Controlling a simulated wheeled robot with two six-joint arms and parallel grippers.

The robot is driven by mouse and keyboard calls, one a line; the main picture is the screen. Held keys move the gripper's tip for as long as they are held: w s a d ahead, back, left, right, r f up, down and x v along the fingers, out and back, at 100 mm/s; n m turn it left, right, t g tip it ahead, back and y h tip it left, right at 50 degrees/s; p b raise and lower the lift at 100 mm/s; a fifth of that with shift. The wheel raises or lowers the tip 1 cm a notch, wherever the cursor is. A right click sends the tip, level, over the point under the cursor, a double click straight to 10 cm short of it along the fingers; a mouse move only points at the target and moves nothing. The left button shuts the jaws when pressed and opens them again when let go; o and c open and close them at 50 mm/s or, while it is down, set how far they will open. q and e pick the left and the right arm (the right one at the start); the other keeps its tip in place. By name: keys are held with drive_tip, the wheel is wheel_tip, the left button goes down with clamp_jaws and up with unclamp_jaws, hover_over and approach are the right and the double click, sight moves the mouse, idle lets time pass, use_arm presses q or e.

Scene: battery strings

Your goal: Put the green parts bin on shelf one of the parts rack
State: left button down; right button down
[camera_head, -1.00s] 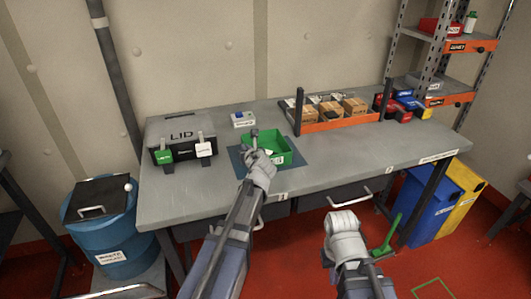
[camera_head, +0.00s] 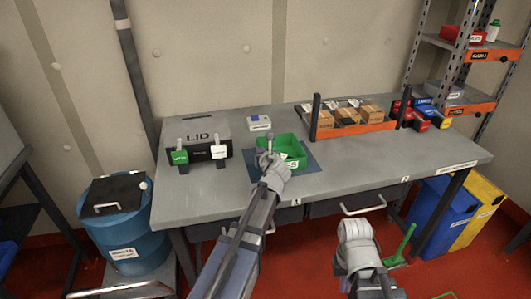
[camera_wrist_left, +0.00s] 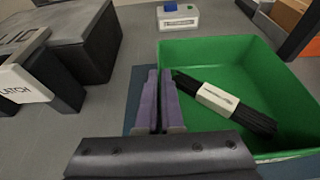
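The green parts bin (camera_head: 293,145) sits on a blue mat (camera_head: 313,165) on the workbench. It fills the right of the left wrist view (camera_wrist_left: 215,55) and holds a black bundle with a white label (camera_wrist_left: 217,99). My left gripper (camera_head: 270,150) is at the bin's left side. In the left wrist view its fingers (camera_wrist_left: 161,100) are close together at the bin's left wall and appear shut on it. My right gripper (camera_head: 357,235) hangs low in front of the bench; its fingers cannot be made out. The parts rack (camera_head: 462,100) stands at the right with orange-edged shelves; its labels are too small to read.
Red and blue bins (camera_head: 425,115) sit near the rack. A blue drum (camera_head: 120,240) stands left of the bench.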

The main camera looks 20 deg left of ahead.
use_arm(q)
wheel_tip(320, 180, up, 10)
drive_tip(key=p, duration=0.9)
drive_tip(key=shift+d+f, duration=0.1)
